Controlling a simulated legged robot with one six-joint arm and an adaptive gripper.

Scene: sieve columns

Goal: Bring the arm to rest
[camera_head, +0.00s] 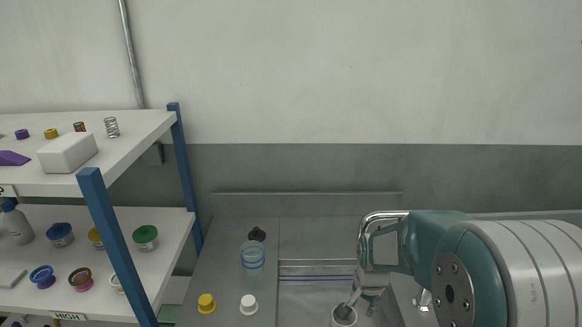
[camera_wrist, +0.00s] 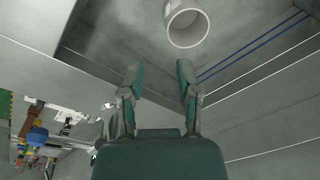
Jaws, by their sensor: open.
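My gripper (camera_wrist: 158,72) shows in the wrist view with its two teal-tipped fingers spread and nothing between them. In the head view my arm reaches in from the right, and my gripper (camera_head: 362,300) points down over the grey counter.
A white two-level shelf (camera_head: 150,128) with blue posts holds small jars, springs and a white block at left. On the counter (camera_head: 225,262) stand a clear jar (camera_head: 252,256), a black knob (camera_head: 257,234), a yellow cap (camera_head: 206,303) and a white cap (camera_head: 249,304).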

